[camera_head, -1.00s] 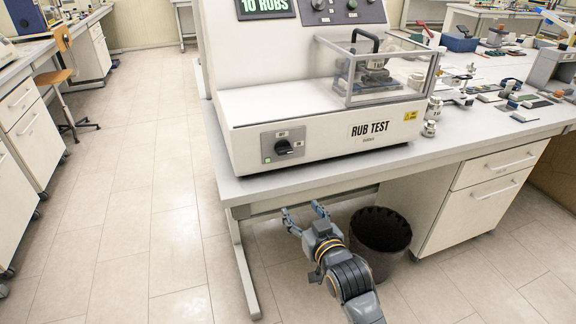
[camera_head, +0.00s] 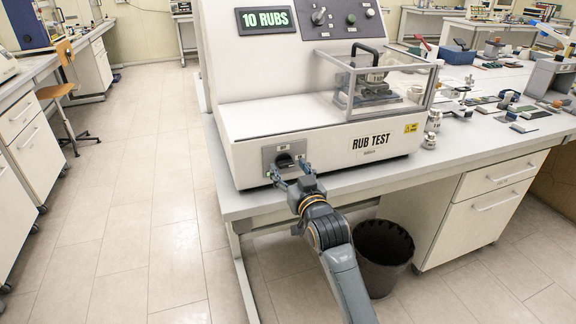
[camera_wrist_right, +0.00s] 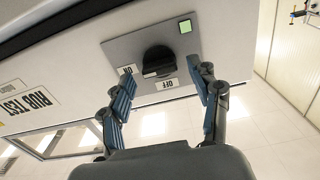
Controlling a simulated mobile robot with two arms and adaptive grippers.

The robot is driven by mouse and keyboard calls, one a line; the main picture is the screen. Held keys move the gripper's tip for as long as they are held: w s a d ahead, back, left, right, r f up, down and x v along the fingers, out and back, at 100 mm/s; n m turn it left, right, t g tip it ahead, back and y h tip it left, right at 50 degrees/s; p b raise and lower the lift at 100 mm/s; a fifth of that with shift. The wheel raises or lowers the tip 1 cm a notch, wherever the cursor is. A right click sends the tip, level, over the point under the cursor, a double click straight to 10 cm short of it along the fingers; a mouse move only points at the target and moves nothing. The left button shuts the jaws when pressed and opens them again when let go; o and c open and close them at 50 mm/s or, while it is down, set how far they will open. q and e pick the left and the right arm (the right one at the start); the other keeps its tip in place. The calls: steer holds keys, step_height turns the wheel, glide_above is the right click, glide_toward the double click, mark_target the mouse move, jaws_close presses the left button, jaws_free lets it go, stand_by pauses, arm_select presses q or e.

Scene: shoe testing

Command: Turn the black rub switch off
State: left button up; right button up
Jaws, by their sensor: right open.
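The black rub switch (camera_head: 285,160) is a rotary knob on a grey plate at the lower left of the rub tester's (camera_head: 240,105) front. In the right wrist view the black knob (camera_wrist_right: 157,60) shows up close, with small ON and OFF labels and a green square on its plate. I cannot tell for sure which label it points to. My right gripper (camera_head: 288,172) is open just in front of the switch. In the wrist view its fingers (camera_wrist_right: 166,82) stand apart, one toward each side of the knob, with no clear contact. My left gripper is not in view.
The tester stands on a white bench (camera_head: 460,155). Its display reads 10 RUBS. A clear guard box (camera_head: 395,90) and small metal weights (camera_head: 431,125) are to the right. A dark bin (camera_head: 383,270) stands below. The floor at left is open.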

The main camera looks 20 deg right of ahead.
steer(key=shift+w, duration=0.7)
steer(key=c, duration=1.2)
steer(key=shift+o, duration=0.2)
